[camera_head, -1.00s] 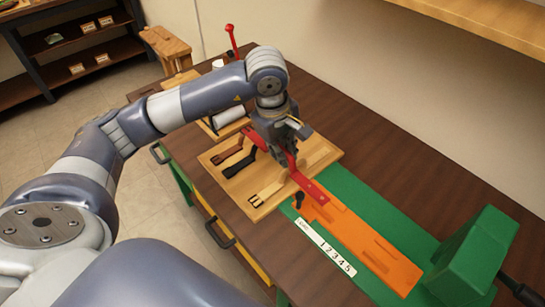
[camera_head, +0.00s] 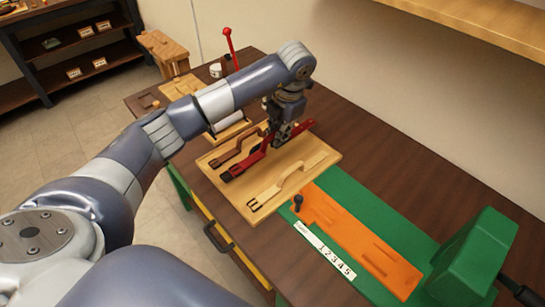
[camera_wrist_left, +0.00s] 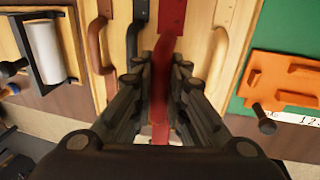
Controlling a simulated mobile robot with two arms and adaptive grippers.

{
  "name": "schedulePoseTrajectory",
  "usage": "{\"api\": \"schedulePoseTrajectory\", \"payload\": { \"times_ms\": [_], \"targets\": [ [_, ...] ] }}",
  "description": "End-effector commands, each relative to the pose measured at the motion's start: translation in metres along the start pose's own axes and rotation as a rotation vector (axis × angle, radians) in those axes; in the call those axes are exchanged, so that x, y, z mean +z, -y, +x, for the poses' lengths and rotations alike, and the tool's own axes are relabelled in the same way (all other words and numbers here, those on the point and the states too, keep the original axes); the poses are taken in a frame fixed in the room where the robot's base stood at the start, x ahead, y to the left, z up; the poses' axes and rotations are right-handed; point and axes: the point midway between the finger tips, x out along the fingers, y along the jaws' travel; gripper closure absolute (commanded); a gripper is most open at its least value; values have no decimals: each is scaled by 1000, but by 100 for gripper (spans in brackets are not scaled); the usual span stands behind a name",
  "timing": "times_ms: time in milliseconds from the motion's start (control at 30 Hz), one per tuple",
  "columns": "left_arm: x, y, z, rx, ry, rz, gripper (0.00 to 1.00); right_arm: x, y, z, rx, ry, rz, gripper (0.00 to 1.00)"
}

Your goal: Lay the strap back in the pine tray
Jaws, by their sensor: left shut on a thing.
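The red strap (camera_head: 257,156) is gripped by my left gripper (camera_head: 277,141). It lies lengthwise over the pine tray (camera_head: 238,203), between the brown and tan straps. I cannot tell whether it touches the tray floor. In the left wrist view the red strap (camera_wrist_left: 172,16) runs between the fingers of the left gripper (camera_wrist_left: 168,68). A brown strap (camera_head: 230,156) and a tan strap (camera_head: 290,178) lie in the tray. A black strap (camera_wrist_left: 136,28) shows close beside the red one in the left wrist view; in the head view it is mostly hidden. My right gripper is not in view.
An orange board (camera_head: 352,236) sits on a green mat (camera_head: 383,226) right of the tray, with a dark knob (camera_head: 298,200) and a numbered strip (camera_head: 325,249) beside it. A green block-shaped machine (camera_head: 473,256) stands at right. A white roll (camera_head: 228,127) is behind the tray.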

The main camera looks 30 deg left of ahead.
Motion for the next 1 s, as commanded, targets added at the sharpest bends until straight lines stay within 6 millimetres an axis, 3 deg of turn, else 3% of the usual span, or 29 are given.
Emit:
{"api": "schedulePoseTrajectory", "payload": {
  "times_ms": [200, 600, 967, 1000],
  "targets": [
    [-2, 8, 38, -2, -5, 3, 100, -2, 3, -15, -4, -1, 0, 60],
    [-1, 17, 80, -3, -4, 4, 100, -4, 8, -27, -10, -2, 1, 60],
    [-1, 18, 89, 0, -1, 4, 100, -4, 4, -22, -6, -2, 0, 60],
    [-1, 18, 89, -1, -1, 5, 84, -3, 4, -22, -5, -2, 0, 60]
  ]
}}
